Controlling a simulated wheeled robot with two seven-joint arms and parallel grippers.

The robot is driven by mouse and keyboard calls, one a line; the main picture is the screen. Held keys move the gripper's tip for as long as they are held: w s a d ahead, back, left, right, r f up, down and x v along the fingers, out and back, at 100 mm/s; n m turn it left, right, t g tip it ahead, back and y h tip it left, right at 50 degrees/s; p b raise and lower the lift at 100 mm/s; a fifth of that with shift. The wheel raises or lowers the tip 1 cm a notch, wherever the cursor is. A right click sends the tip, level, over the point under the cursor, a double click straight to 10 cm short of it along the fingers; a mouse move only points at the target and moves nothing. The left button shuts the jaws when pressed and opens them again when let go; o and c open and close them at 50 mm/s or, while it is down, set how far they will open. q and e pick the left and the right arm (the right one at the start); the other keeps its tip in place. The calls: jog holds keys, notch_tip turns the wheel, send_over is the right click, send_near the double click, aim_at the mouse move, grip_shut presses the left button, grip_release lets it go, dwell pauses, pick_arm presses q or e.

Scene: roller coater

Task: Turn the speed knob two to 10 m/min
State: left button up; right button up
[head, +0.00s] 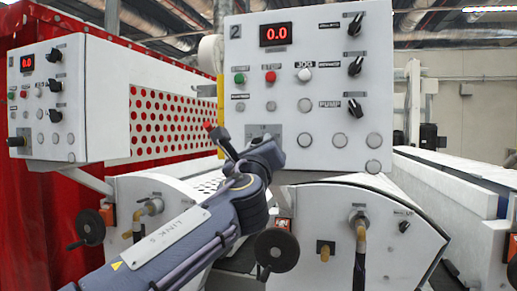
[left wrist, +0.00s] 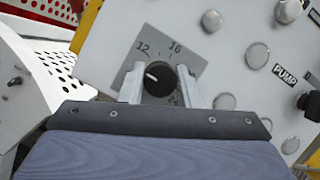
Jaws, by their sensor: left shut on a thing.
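The speed knob (left wrist: 160,82) of panel two is black with a white pointer mark. It sits on a grey scale plate (left wrist: 188,60) where 12, 16 and 24 can be read. My left gripper (left wrist: 160,86) is shut on the knob, one finger on each side. In the head view my left gripper (head: 268,152) is at the lower left of panel two (head: 300,90) and hides the knob. My right gripper is not in view.
Panel two also carries a green button (head: 239,78), a red button (head: 270,76), a white JOG button (head: 304,75) and black switches (head: 355,66) at right. A similar panel (head: 60,95) stands at left. A handwheel (head: 277,250) sits below.

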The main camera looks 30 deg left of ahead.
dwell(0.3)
pick_arm(q)
jog(key=o, duration=1)
jog(key=shift+c, duration=0.2)
jog(key=b+v, duration=0.3)
jog(key=v, duration=0.4)
jog(key=shift+s+f, duration=0.15)
jog(key=shift+s, duration=0.2)
jog(key=shift+d, duration=0.1)
